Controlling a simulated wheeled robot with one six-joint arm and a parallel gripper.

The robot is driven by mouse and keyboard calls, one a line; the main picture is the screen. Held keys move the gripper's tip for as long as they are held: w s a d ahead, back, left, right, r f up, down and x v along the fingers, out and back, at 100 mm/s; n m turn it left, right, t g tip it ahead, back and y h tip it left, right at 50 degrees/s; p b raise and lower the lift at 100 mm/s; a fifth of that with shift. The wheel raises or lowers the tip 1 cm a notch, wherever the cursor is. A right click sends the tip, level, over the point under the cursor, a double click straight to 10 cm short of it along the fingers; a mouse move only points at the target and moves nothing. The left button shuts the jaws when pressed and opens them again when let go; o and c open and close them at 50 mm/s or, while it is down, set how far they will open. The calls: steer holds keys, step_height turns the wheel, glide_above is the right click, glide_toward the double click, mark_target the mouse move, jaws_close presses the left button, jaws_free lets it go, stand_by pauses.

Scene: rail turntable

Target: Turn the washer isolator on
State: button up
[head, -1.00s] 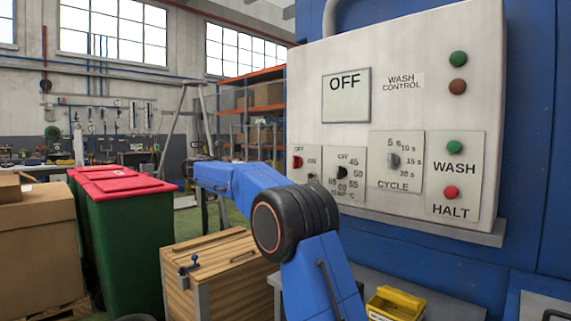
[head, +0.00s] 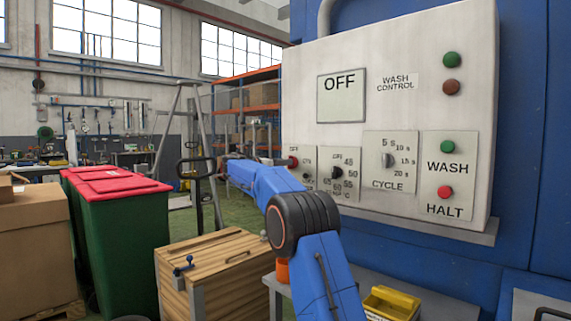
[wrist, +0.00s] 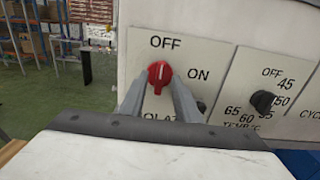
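The washer isolator is a red rotary knob (wrist: 159,75) on a pale plate (wrist: 196,55) marked OFF at the top and ON at the right. The knob stands upright, towards OFF. In the head view the red knob (head: 293,162) shows at the panel's lower left. My gripper (wrist: 158,84) is open, with one finger on each side of the knob and the tips close to it. I cannot tell whether the fingers touch it. In the head view my gripper (head: 281,161) is small, at the panel's left edge. The panel's display (head: 341,100) reads OFF.
Right of the isolator are a black temperature knob (head: 337,172) and a cycle knob (head: 388,160). Green WASH (head: 447,147) and red HALT (head: 445,192) buttons are further right. A wooden crate (head: 215,265) and green bins (head: 125,235) stand left below. A yellow tray (head: 391,302) lies below the panel.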

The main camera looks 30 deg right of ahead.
steer(key=shift+x, duration=1)
jaws_close()
steer(key=shift+m, duration=0.3)
steer(key=shift+s+f+m, duration=0.1)
steer(key=shift+f+m, duration=0.05)
steer(key=shift+m, duration=2.7)
steer(key=shift+s+f+m, duration=0.1)
steer(key=shift+m, duration=2.8)
steer(key=shift+s+f+m, duration=0.1)
steer(key=shift+f+m, duration=0.05)
steer(key=shift+m, duration=2.7)
